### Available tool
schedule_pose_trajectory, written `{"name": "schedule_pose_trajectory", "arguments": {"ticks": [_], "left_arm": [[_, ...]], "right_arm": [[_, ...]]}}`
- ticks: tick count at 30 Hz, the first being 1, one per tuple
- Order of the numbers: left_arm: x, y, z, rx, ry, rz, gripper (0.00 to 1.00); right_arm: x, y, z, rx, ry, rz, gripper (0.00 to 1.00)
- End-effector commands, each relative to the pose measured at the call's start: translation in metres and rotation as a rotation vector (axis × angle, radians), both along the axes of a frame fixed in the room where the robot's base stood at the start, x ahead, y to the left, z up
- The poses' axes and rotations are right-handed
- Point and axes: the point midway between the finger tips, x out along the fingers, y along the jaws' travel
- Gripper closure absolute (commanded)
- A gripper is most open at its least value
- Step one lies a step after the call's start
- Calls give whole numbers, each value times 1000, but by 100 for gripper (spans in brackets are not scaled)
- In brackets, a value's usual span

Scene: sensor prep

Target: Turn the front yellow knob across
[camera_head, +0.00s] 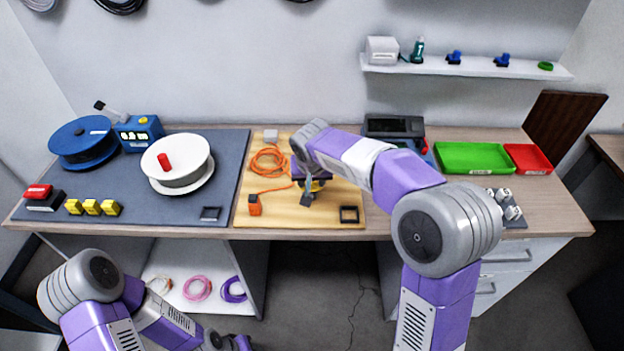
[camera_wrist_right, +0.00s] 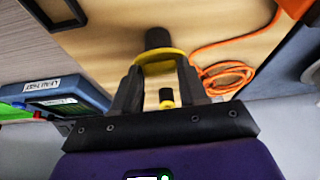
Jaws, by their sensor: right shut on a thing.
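My right gripper (camera_head: 308,197) points down over the light wooden board (camera_head: 345,190) and hides most of what is under it. In the right wrist view its two fingers (camera_wrist_right: 160,72) are closed on both sides of the front yellow knob (camera_wrist_right: 161,56), a round yellow piece with a black stub beside it. A bit of yellow also shows under the gripper in the head view (camera_head: 316,186). A smaller black and yellow piece (camera_wrist_right: 167,98) is visible between the fingers, farther back. My left gripper (camera_head: 240,343) is low at the bottom edge, away from the table, its jaws unclear.
An orange cable (camera_head: 268,160) lies coiled left of my right gripper, with an orange block (camera_head: 254,205) near it. A black square frame (camera_head: 349,214) lies at the board's front right. A dark device (camera_head: 394,127) and green tray (camera_head: 474,157) stand to the right.

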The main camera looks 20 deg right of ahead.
Motion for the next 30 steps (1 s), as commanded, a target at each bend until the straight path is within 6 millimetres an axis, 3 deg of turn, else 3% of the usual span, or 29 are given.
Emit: {"name": "schedule_pose_trajectory", "arguments": {"ticks": [21, 22, 26, 30], "left_arm": [[0, 0, -1, 0, 0, 0, 57], [0, 0, -1, 0, 0, 0, 57], [0, 0, -1, 0, 0, 0, 57], [0, 0, -1, 0, 0, 0, 57]], "right_arm": [[0, 1, -1, 2, 2, -77, 88], [0, 1, -1, 2, 2, -77, 54], [0, 1, -1, 2, 2, -76, 35], [0, 1, 0, 1, 2, -75, 32]]}}
